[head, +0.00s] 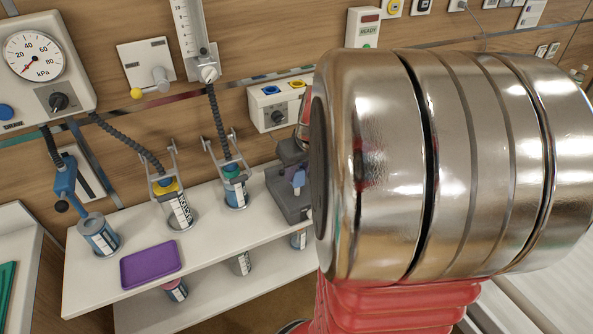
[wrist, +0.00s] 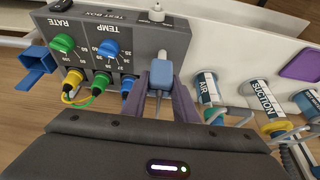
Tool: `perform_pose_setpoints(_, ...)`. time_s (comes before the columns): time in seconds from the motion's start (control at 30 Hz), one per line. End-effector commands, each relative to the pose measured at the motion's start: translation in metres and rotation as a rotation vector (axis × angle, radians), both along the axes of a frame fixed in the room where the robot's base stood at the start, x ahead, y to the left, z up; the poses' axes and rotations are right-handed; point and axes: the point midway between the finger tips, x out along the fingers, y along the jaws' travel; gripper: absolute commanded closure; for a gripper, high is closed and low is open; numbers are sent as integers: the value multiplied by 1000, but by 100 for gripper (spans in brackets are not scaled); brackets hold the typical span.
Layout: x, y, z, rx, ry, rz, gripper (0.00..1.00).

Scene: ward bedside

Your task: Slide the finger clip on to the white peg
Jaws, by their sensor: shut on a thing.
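The finger clip (wrist: 161,68) is a small blue-grey piece with a pale cable, seen in the wrist view at the right end of the grey test box (wrist: 122,30). My gripper (wrist: 161,80) is shut on it, with one purple-grey finger on each side. The white peg (wrist: 157,11) stands beyond the clip, at the top of the picture, and a gap shows between them. In the head view the test box (head: 288,205) is partly hidden by my arm. A blue-violet piece shows there, too small to tell as clip or finger.
The test box carries green, yellow and blue plugs and knobs, with a blue holder (wrist: 36,66) at its left. Right of the clip stand the AIR canister (wrist: 208,84) and SUCTION canister (wrist: 264,92). A purple tray (head: 151,265) lies on the white shelf (head: 90,282).

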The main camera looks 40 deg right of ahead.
Motion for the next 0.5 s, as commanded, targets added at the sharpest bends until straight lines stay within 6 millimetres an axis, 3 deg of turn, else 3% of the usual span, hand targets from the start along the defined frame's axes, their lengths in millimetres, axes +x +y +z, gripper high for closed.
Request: perform_pose_setpoints(0.5, 0, 0, -6, 1, 0, 0, 95)
